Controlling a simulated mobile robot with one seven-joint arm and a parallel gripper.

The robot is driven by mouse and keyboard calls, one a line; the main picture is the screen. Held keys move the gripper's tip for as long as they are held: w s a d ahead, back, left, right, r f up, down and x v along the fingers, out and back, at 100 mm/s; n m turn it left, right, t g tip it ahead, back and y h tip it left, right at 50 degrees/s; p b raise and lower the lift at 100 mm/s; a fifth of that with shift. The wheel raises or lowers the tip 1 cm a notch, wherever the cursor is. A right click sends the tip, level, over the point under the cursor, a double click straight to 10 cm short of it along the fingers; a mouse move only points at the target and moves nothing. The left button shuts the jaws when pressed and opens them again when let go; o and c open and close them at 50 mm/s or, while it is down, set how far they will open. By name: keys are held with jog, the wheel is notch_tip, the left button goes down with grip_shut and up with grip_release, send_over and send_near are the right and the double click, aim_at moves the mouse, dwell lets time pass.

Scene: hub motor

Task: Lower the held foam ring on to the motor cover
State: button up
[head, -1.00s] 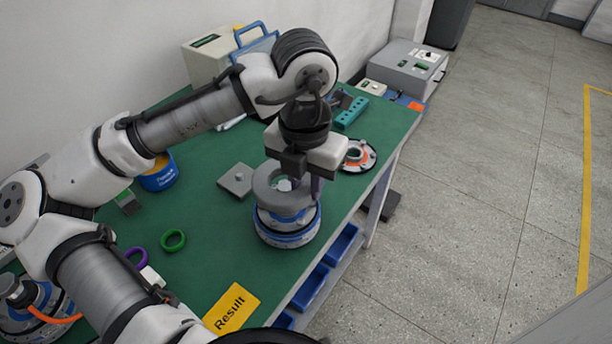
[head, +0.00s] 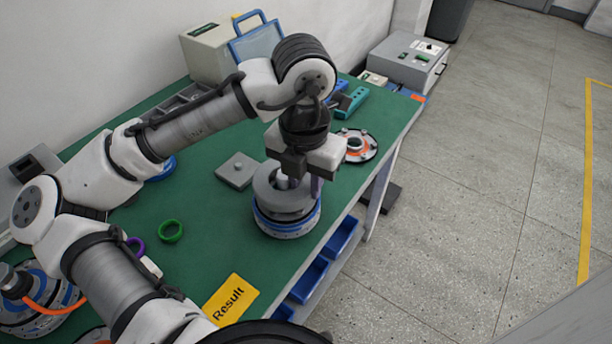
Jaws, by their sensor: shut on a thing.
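The foam ring (head: 268,188) is a thick grey ring with a hole in the middle. My gripper (head: 305,178) is shut on its right side. The ring is directly over the motor cover (head: 290,229), a round grey and blue housing on the green table. A light shaft end shows up through the ring's hole. The ring looks level and very close to the cover's top; I cannot tell whether they touch. My gripper hides the ring's far right side and part of its rim.
A yellow "Result" card (head: 231,300) lies in front. A green ring (head: 171,231) and a purple ring lie to the left. A grey block (head: 237,170) sits behind left, and a round orange-and-white part (head: 357,146) behind right. Blue bins (head: 309,279) hang below the table edge.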

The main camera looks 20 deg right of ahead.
jog(key=shift+s+f, duration=0.1)
jog(key=shift+f, duration=0.45)
jog(key=o, duration=1)
jog(key=shift+f, duration=0.1)
jog(key=shift+o, duration=0.2)
notch_tip(320, 180, up, 14)
jog(key=shift+p, duration=0.45)
jog(key=shift+s+a, duration=0.1)
jog(key=shift+s, duration=0.05)
